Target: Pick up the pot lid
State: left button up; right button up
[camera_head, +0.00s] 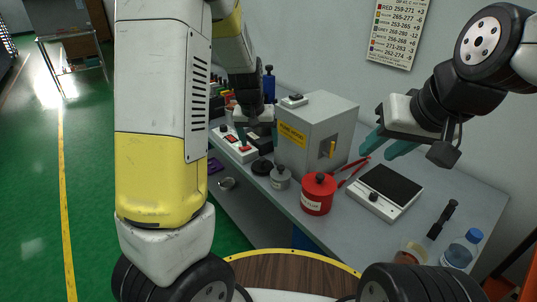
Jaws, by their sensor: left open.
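A red pot (317,198) stands on the grey bench, topped by a red lid with a black knob (320,177). A smaller grey pot (280,181) with a dark knob stands to its left, and a flat black round piece (262,167) lies beside that. I cannot tell which of these lids is meant. My left gripper (258,143) is open, pointing down above the black round piece, with its teal fingers apart.
A grey box with a yellow label (312,115) stands behind the pots. My left arm hides part of the left side.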

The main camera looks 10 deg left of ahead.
aim_at(262, 159)
pick_arm(q)
jog(key=shift+y, duration=0.3)
jog(key=x, duration=1.1)
jog(key=shift+w+d+f, duration=0.1)
jog(key=shift+w, duration=0.2)
jog(key=c, duration=1.2)
